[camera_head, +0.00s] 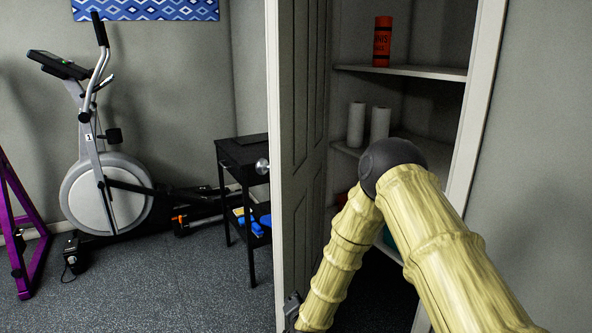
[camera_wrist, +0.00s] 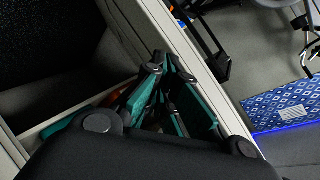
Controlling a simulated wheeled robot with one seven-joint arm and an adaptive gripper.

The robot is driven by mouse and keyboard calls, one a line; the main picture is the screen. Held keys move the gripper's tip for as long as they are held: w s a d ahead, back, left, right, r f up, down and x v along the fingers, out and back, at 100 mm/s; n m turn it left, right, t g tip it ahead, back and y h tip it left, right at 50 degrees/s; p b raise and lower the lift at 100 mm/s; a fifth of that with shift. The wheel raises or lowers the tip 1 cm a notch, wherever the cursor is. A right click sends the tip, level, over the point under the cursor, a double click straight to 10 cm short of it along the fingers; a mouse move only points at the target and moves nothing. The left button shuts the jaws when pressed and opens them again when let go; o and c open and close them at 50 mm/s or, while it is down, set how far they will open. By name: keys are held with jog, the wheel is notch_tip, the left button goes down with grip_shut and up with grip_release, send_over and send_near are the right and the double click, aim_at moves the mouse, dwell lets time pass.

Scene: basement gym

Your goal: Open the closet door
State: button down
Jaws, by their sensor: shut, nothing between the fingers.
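The grey panelled closet door (camera_head: 302,120) stands open in the head view, its pale free edge facing me. A round metal knob (camera_head: 262,166) sticks out to the left of that edge. The closet's inside shows to the right of the door. My gripper (camera_wrist: 165,68) is shut and empty, with teal and black fingers, in the wrist view. It is close beside a long pale edge, seemingly the door's; I cannot tell whether they touch. In the head view my arm reaches into the doorway, and only a small part of the gripper shows low by the door.
Closet shelves (camera_head: 420,72) hold an orange-red can (camera_head: 382,42) and two pale rolls (camera_head: 357,124). The white door frame (camera_head: 478,90) is on the right. A small black table (camera_head: 243,152) stands left of the door, with an elliptical trainer (camera_head: 105,195) further left. Carpet (camera_head: 170,290) in front is clear.

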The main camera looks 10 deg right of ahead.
jog(key=d+r+m+t+y+p, duration=0.1)
jog(key=d+r+p, duration=0.25)
jog(key=r, duration=1.05)
jog(key=d+r+m+t+y+p, duration=0.1)
jog(key=d+r+p, duration=0.3)
jog(key=r, duration=1)
jog(key=m+t+y+p, duration=0.15)
jog(key=y+p, duration=0.25)
jog(key=p, duration=0.5)
send_near(286, 129)
jog(key=s+d, duration=0.6)
jog(key=s, duration=0.1)
jog(key=shift+s+a+p+x, duration=0.15)
jog(key=shift+a+p+x, duration=0.45)
jog(key=shift+x, duration=1.65)
jog(key=shift+s+a+p+x, duration=0.25)
jog(key=shift+p+x, duration=0.6)
jog(key=shift+x, duration=1.4)
jog(key=shift+s+a+p+x, duration=0.1)
jog(key=shift+a+p+x, duration=0.5)
jog(key=shift+x, duration=1.7)
jog(key=shift+d, duration=0.15)
